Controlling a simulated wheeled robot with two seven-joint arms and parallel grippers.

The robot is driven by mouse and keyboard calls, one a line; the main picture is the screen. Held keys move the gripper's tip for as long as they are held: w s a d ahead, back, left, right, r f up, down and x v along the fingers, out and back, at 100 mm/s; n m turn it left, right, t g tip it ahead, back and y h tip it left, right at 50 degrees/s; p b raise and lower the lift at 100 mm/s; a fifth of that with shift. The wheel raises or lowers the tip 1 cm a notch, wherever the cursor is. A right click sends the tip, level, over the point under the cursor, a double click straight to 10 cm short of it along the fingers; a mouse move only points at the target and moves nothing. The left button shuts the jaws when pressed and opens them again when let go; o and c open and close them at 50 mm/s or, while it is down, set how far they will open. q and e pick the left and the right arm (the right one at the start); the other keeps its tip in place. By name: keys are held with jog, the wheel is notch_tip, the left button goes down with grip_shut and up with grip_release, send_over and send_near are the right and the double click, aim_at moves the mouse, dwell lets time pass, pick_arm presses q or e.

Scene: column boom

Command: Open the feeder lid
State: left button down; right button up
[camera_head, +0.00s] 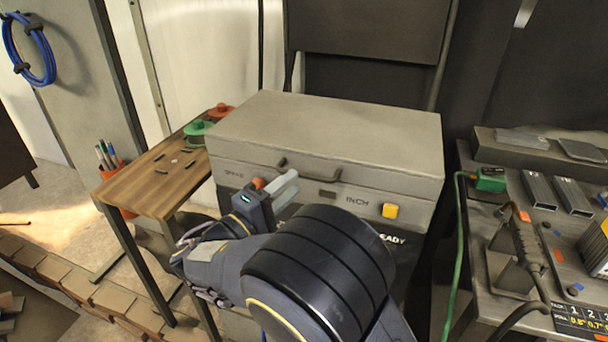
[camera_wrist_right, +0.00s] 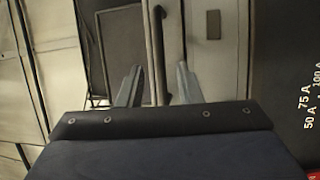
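The feeder's grey box lid (camera_head: 330,122) is closed on top of the feeder body (camera_head: 420,212) in the head view. A dark bar handle (camera_head: 322,174) runs along the lid's front face. My right gripper (camera_head: 288,183) is in front of and slightly below the handle, near its left end. In the right wrist view the handle (camera_wrist_right: 157,40) lies between the two open fingers (camera_wrist_right: 159,68), with a gap on each side. No contact shows. My left gripper is out of view. My right arm hides part of the feeder's front.
A yellow button (camera_head: 390,210) sits on the feeder's front. A wooden side table (camera_head: 158,180) with red and green knobbed items stands at left. A metal bench (camera_head: 545,240) with tools and a green cable (camera_head: 459,250) is at right. A dark panel (camera_head: 370,25) stands behind the lid.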

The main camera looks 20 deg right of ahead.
aim_at(304, 175)
jog(key=x, duration=0.5)
grip_shut()
